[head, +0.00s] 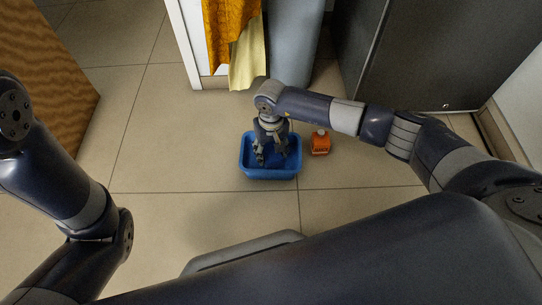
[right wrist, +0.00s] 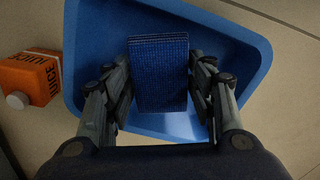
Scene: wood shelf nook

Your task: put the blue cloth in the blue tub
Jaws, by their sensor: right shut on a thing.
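The blue tub (head: 254,172) stands on the tiled floor near the middle of the head view. It fills much of the right wrist view (right wrist: 92,28), seen from above. The blue cloth (right wrist: 160,75), dark and ribbed, is folded between the fingers of my right gripper (right wrist: 160,88), over the tub's inside. I cannot tell whether the cloth touches the tub's bottom. In the head view my right gripper (head: 271,155) points down into the tub, and the cloth is mostly hidden there. My left arm shows at the left, but its gripper is out of the picture.
An orange juice carton (head: 320,143) with a white cap stands close to the right of the tub in the head view. Orange and pale yellow cloths (head: 247,60) hang at the back. A dark cabinet (head: 430,50) stands back right. Floor left of the tub is clear.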

